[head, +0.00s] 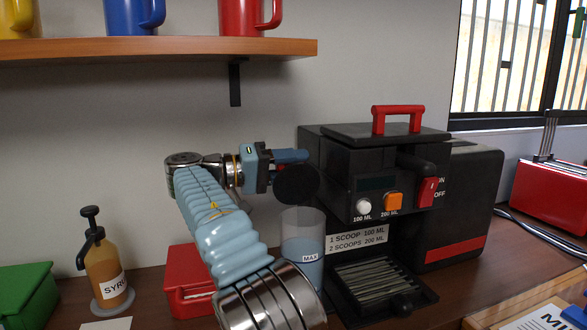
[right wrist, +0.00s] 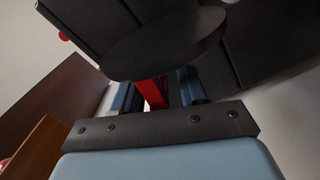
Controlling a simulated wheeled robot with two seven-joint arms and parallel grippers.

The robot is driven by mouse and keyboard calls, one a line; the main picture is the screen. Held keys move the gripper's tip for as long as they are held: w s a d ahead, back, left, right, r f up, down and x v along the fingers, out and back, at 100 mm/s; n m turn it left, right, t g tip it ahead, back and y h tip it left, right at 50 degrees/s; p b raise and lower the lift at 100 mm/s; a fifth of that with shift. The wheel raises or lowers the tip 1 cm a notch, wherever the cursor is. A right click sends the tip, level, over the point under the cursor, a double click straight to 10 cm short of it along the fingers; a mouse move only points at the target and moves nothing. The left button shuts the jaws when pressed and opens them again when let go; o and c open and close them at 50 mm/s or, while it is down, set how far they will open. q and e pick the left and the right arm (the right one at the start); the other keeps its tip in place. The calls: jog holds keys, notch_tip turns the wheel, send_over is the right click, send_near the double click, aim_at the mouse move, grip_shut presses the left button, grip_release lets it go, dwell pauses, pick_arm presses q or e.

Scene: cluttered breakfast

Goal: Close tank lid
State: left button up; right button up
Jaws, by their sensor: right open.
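The water tank (head: 303,245), a clear cylinder marked MAX with bluish contents, stands at the left side of the black coffee machine (head: 335,165). A dark round lid (head: 296,186) shows tilted up above the tank, so the tank looks open. My right gripper (head: 291,157) is at the lid's upper left edge. In the right wrist view the dark lid (right wrist: 165,42) lies just beyond the open fingers (right wrist: 158,92). A red tab (right wrist: 152,92) shows between them; I cannot tell whether they touch it. My left gripper is not in view.
A second lid with a red handle (head: 397,112) tops the machine. A red box (head: 190,280) and a syrup bottle (head: 106,262) stand left of the tank. A shelf (head: 180,48) with mugs hangs above. A red toaster (head: 549,190) is at right.

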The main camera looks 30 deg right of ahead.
jog(key=shift+d, duration=0.15)
jog(key=shift+s, duration=0.1)
grip_shut()
